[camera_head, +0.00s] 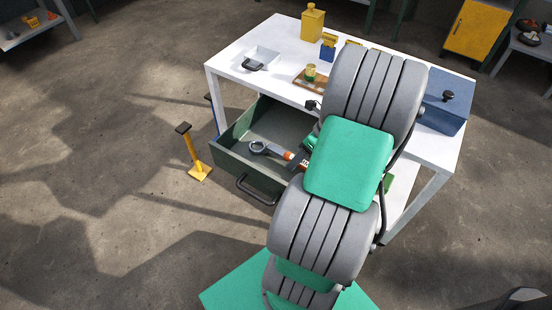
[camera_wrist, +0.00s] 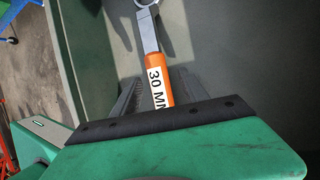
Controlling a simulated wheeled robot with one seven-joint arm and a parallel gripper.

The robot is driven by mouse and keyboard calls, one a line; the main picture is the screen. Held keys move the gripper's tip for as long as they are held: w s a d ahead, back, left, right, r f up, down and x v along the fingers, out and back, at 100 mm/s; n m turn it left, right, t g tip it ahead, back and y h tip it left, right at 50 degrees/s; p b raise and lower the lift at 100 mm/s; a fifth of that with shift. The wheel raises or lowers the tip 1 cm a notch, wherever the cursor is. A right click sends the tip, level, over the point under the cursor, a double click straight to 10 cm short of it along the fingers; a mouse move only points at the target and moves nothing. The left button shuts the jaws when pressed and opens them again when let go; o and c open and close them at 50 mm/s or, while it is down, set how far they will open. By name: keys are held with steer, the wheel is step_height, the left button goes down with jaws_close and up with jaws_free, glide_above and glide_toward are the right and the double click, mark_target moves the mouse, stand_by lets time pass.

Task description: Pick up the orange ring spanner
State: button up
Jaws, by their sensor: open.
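The ring spanner (camera_head: 270,149) lies in the open drawer (camera_head: 233,158) of the white workbench. It has a grey ring end and an orange handle. In the wrist view the spanner (camera_wrist: 158,84) points away from me, with "30 MM" on a white label on its handle. My gripper (camera_wrist: 156,88) is open, with one dark finger on each side of the orange handle. I cannot tell whether the fingers touch it. The near end of the handle is hidden behind my gripper's body. In the head view my arm hides most of the gripper.
On the bench top (camera_head: 285,48) stand a yellow can (camera_head: 312,22), a wooden tray (camera_head: 312,84) and a blue box (camera_head: 446,104). A yellow stand (camera_head: 194,156) is on the floor at left.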

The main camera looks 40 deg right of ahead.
steer(key=shift+x, duration=0.85)
steer(key=shift+c, duration=0.4)
jaws_close()
steer(key=shift+r, duration=0.1)
